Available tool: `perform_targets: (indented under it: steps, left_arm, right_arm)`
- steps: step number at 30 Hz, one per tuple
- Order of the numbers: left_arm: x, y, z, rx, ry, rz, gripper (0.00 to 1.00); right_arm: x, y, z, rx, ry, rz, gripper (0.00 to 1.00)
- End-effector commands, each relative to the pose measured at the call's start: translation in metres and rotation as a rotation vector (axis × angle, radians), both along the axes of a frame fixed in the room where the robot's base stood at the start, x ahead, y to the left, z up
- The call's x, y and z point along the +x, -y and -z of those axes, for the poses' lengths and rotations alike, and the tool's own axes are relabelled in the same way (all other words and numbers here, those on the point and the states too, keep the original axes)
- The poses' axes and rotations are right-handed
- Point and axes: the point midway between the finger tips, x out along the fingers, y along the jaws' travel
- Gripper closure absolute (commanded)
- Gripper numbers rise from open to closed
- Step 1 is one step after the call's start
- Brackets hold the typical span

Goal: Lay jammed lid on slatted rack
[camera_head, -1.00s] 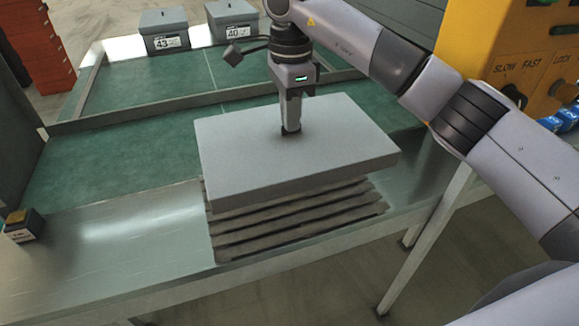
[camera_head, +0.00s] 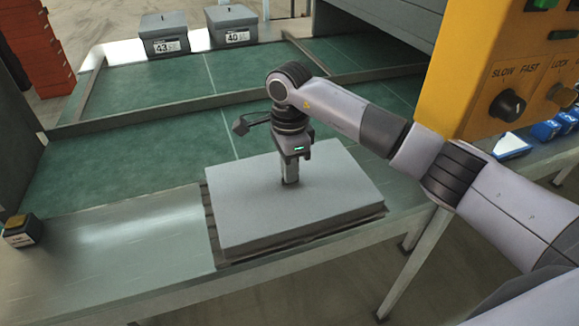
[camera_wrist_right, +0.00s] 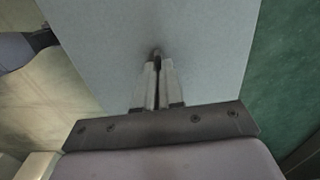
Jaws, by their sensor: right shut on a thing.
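The lid (camera_head: 250,210) is a grey rectangular slab, lying nearly flat over the slatted rack (camera_head: 210,225), which shows only as a dark edge along its left side and front. The lid covers almost all of the rack; whether it fully rests on the slats I cannot tell. My right gripper (camera_head: 290,182) points down at the middle of the lid, shut on a small grip there. In the right wrist view its fingers (camera_wrist_right: 158,85) are close together on the lid's grey face (camera_wrist_right: 200,45). My left gripper is not in view.
Two grey boxes, marked 43 (camera_head: 164,36) and 40 (camera_head: 231,26), stand at the back of the green belt (camera_head: 130,150). A small black-and-yellow box (camera_head: 22,230) sits at the left. A yellow control panel (camera_head: 480,80) rises at the right. The steel surface (camera_head: 130,250) left of the rack is clear.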

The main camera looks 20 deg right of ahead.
Motion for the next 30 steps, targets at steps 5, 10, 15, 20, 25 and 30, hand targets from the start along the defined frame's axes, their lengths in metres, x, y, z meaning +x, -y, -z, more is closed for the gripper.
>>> perform_targets:
  steps: [5,10,15,20,25,30]
  left_arm:
    - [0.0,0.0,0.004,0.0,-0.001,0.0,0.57]
    - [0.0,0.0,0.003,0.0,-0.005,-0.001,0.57]
    - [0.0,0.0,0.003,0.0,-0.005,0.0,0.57]
    - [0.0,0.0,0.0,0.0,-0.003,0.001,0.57]
    - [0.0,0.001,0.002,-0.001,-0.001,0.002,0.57]
    - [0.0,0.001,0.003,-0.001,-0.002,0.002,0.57]
  right_arm:
    - [0.0,0.0,0.004,0.0,-0.001,0.0,1.0]
    - [0.0,0.0,0.003,0.0,-0.001,0.001,0.67]
    - [0.0,0.0,0.002,0.0,-0.001,0.001,0.67]
    - [0.001,0.0,-0.006,0.0,0.002,0.0,0.67]
    - [0.001,0.001,-0.037,-0.001,0.006,0.001,0.67]
    - [0.001,0.0,-0.075,-0.001,0.005,0.001,0.67]
